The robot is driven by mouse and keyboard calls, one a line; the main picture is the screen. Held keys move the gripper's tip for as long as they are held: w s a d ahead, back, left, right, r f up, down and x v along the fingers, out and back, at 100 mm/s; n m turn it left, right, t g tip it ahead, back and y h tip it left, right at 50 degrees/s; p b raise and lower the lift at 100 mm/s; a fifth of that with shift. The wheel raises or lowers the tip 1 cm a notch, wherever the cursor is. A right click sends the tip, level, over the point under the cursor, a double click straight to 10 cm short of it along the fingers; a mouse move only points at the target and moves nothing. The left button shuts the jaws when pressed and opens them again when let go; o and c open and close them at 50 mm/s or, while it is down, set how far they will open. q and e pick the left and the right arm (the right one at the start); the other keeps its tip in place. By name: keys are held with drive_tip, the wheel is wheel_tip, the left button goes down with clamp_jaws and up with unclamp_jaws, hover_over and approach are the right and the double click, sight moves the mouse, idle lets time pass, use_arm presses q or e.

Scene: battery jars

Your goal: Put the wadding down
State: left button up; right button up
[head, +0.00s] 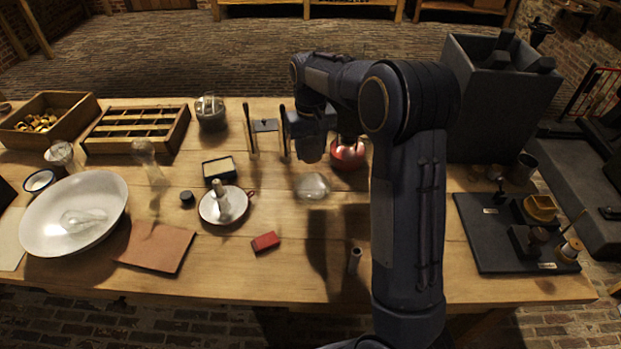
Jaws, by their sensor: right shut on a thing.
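My right arm reaches in from the lower right and bends over the middle of the table. Its dark gripper (313,152) points down, seen from behind, with its fingertips mostly hidden. It is shut on the wadding (312,186), a pale, whitish soft lump that shows just below the jaws. The wadding is low over the bare wood, and I cannot tell whether it touches the table. My left gripper is not in view.
A red bowl (349,157) stands right behind the gripper. Nearby are two upright posts (250,131), a white saucer with a candle (209,211) and a red block (265,242). A large white bowl (50,207) stands left; a black tray (482,243) lies right. Wood in front is fairly clear.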

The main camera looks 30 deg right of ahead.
sight(311, 186)
wheel_tip(311, 186, down, 11)
drive_tip(key=shift+r, duration=0.2)
idle(0.3)
drive_tip(key=o, duration=0.6)
drive_tip(key=shift+f, duration=0.15)
drive_tip(key=shift+c, duration=0.2)
drive_tip(key=shift+o, duration=0.9)
